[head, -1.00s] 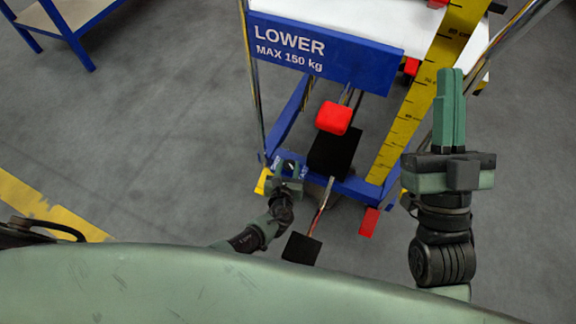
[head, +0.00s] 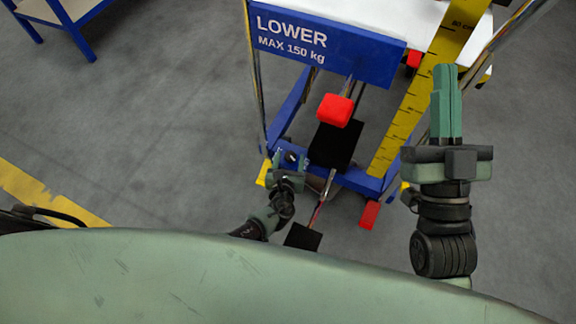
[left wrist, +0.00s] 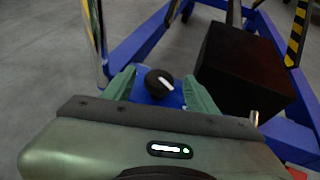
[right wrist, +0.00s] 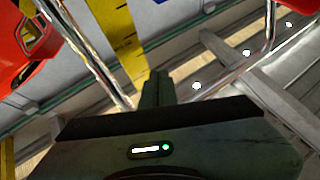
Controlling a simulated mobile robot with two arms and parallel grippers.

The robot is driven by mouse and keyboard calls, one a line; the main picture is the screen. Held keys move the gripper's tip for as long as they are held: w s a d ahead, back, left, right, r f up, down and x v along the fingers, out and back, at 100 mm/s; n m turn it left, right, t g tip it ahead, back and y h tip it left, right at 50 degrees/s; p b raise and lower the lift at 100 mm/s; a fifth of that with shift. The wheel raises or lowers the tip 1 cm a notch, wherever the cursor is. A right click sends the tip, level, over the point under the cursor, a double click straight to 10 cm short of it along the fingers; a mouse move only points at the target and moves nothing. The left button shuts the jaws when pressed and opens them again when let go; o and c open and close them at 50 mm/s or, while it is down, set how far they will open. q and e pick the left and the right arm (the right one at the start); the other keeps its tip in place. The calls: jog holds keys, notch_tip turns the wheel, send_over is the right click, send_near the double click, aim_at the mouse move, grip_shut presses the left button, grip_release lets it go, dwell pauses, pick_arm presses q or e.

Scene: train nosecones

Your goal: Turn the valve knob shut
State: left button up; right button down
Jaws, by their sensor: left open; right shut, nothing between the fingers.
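The valve knob (left wrist: 158,83) is a round black knob with a white pointer line, on a blue plate (left wrist: 146,97) low on the cart's frame. The line slants down to the right in the left wrist view. The knob also shows small in the head view (head: 291,157). My left gripper (left wrist: 161,90) is open, with one finger on each side of the knob. Gaps show between the fingers and the knob, and I see no contact. My right gripper (head: 446,68) is shut and empty, raised at the right of the cart, away from the knob.
The blue cart has a "LOWER MAX 150 kg" sign (head: 325,45) and a yellow ruler strip (head: 415,105). A red pad (head: 335,110) and a black block (head: 333,146) are right of the knob. Open grey floor (head: 150,125) lies to the left.

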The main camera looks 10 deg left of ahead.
aim_at(290, 155)
pick_arm(q)
jog(key=p+v, duration=0.1)
jog(key=v, duration=0.2)
jog(key=shift+r, duration=0.1)
jog(key=p+v, duration=0.1)
jog(key=v, duration=0.3)
jog(key=shift+p, duration=0.4)
pick_arm(e)
notch_tip(290, 155, down, 13)
jog(key=w+d+g+h, duration=0.1)
jog(key=w+g+h, duration=0.1)
jog(key=g, duration=0.6)
jog(key=shift+w+f+h, duration=0.2)
jog(key=shift+w+h, duration=0.05)
jog(key=shift+h, duration=0.15)
jog(key=shift+d, duration=0.1)
